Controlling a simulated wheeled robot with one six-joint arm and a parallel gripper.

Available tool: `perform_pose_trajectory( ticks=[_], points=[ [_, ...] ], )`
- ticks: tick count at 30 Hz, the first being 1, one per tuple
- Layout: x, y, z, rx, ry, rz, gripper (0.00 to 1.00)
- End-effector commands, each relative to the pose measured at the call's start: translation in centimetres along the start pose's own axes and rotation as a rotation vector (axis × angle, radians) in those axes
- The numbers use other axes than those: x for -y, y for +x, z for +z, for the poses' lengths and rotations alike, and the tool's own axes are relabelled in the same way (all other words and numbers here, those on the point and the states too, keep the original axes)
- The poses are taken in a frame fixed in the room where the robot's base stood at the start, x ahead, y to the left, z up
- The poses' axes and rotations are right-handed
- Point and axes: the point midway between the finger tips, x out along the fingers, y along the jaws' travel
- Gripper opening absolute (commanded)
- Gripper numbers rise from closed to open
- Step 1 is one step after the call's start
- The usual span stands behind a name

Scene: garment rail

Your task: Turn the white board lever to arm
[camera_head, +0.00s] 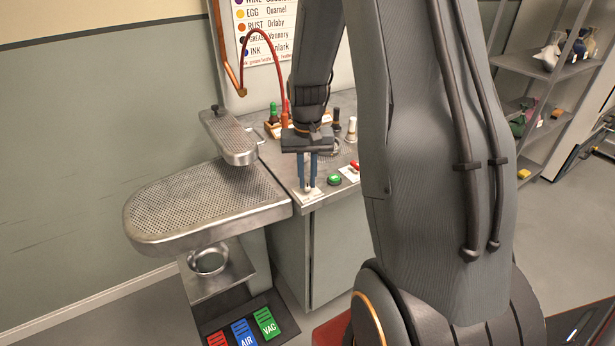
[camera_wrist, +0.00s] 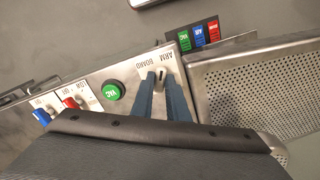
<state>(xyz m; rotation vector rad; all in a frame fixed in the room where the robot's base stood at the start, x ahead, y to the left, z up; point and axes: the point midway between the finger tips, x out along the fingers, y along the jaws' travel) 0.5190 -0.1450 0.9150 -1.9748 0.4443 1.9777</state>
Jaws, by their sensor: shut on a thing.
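The white lever plate (camera_wrist: 151,64) lies on the grey console top and carries the words ARM and BOARD, upside down in the wrist view. It also shows in the head view (camera_head: 309,196) at the console's front edge. My gripper (camera_head: 308,184) points down over this plate. Its two blue fingers (camera_wrist: 164,86) are close together, shut on the board lever. The fingers hide most of the lever, so I cannot tell which word it points to.
The perforated metal board (camera_head: 205,200) with a smaller arm board (camera_head: 229,138) stands left. Bottles (camera_head: 273,112) stand behind my gripper. Coloured pedals (camera_head: 243,332) are on the floor.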

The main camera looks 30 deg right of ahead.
Motion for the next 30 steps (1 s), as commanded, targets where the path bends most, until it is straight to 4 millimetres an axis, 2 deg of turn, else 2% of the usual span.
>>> perform_pose_trajectory(
  ticks=[20, 21, 24, 30],
  points=[
    [0.04, -0.19, -0.24, -0.006, 0.064, -0.001, 0.00],
    [0.04, -0.19, -0.24, -0.006, 0.064, -0.001, 0.19],
    [0.03, -0.16, -0.19, -0.005, 0.063, -0.001, 0.33],
    [0.02, -0.08, -0.10, -0.003, 0.062, -0.001, 0.33]
  ],
)
